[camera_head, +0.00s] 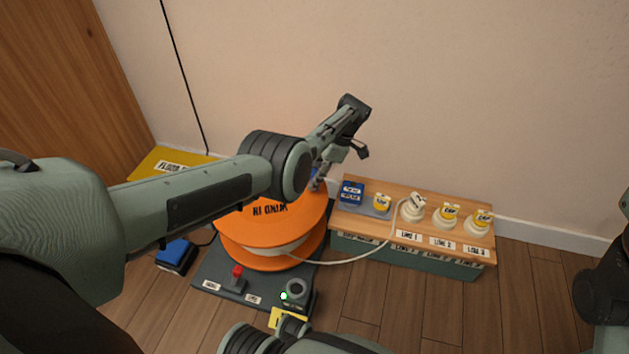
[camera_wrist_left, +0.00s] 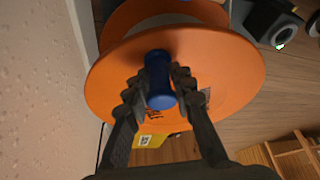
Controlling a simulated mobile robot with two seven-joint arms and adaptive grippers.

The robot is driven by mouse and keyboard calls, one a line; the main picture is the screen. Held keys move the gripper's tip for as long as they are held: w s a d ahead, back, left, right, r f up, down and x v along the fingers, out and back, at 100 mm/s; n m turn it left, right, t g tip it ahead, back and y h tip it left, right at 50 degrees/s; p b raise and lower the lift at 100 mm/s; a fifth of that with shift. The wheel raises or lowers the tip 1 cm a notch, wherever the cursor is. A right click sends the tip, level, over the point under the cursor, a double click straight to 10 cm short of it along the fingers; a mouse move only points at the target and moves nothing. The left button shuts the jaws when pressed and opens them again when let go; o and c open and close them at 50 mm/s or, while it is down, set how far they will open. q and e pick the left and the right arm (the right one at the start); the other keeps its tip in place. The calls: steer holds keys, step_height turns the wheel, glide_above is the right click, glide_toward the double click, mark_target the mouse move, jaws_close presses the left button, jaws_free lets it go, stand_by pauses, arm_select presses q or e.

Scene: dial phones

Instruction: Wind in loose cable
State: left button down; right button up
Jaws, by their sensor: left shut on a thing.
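An orange cable reel (camera_head: 262,228) lies on a dark base on the floor by the wall, labelled along its top. In the left wrist view its orange disc (camera_wrist_left: 220,75) fills the middle. A blue crank knob (camera_wrist_left: 160,78) stands up from the disc. My left gripper (camera_wrist_left: 158,82) has a finger on each side of the knob and is shut on it. In the head view this gripper (camera_head: 319,180) is at the far right edge of the reel. A white cable (camera_head: 352,257) runs slack from the reel to a white plug (camera_head: 415,204) on the wooden-topped box. My right gripper is out of view.
The box (camera_head: 440,263) with several plugs and LINE labels stands right of the reel. The reel's base (camera_head: 215,274) carries a red button (camera_head: 237,271) and a round dark part with a green light. A blue-topped block (camera_head: 174,252) sits left. Wooden floor is clear at front right.

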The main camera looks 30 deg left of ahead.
arm_select(q)
steer(key=shift+a, duration=0.1)
stand_by(0.3)
steer(key=c, duration=1.4)
jaws_free()
steer(key=shift+s, duration=0.1)
steer(key=v, duration=1.2)
